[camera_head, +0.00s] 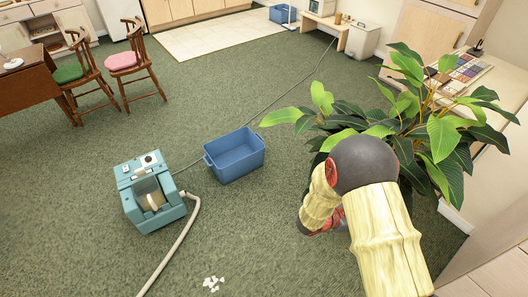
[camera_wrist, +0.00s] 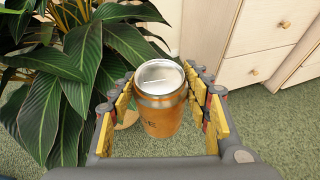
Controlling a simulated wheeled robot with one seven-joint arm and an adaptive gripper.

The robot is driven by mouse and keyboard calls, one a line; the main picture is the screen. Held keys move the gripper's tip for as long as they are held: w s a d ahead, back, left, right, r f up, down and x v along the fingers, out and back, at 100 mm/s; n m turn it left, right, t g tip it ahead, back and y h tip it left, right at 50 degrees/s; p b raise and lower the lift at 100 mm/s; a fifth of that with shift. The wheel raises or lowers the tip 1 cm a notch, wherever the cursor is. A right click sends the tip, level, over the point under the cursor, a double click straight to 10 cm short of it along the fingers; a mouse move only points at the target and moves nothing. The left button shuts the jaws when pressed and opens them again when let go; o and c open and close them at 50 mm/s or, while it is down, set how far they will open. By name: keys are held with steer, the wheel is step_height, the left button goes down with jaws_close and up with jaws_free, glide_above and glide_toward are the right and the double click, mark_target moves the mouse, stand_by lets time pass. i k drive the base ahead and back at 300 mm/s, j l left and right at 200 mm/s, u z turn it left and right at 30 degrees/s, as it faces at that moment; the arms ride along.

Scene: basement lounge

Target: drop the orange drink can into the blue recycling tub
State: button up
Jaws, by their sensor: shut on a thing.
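The orange drink can (camera_wrist: 159,108) with a silver top sits between the two fingers of my gripper (camera_wrist: 162,100) in the wrist view. My gripper is shut on it. The can is upright in the wrist view, with green carpet behind it. In the head view my arm bends in front of the plant and hides the can. The blue recycling tub (camera_head: 236,160) stands on the carpet in the middle of the head view, left of my arm. It looks open and empty. A second blue tub (camera_head: 283,14) stands far back near the wall.
A teal machine (camera_head: 153,190) with a hose stands left of the tub, and a cord runs past the tub. A large leafy plant (camera_head: 440,130) is beside my arm. White scraps (camera_head: 213,283) lie on the carpet. Chairs (camera_head: 133,62) stand back left. Carpet in front of the tub is clear.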

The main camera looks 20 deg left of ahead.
mark_target(243, 154)
steer(key=i+j, duration=0.45)
steer(key=j, duration=0.15)
steer(key=i+j, duration=0.4)
steer(key=j, duration=0.25)
steer(key=i+j, duration=0.45)
steer(key=j, duration=0.15)
steer(key=i+j, duration=0.4)
steer(key=j, duration=0.25)
steer(key=i+j, duration=0.45)
steer(key=j, duration=0.15)
steer(key=j+u, duration=0.05)
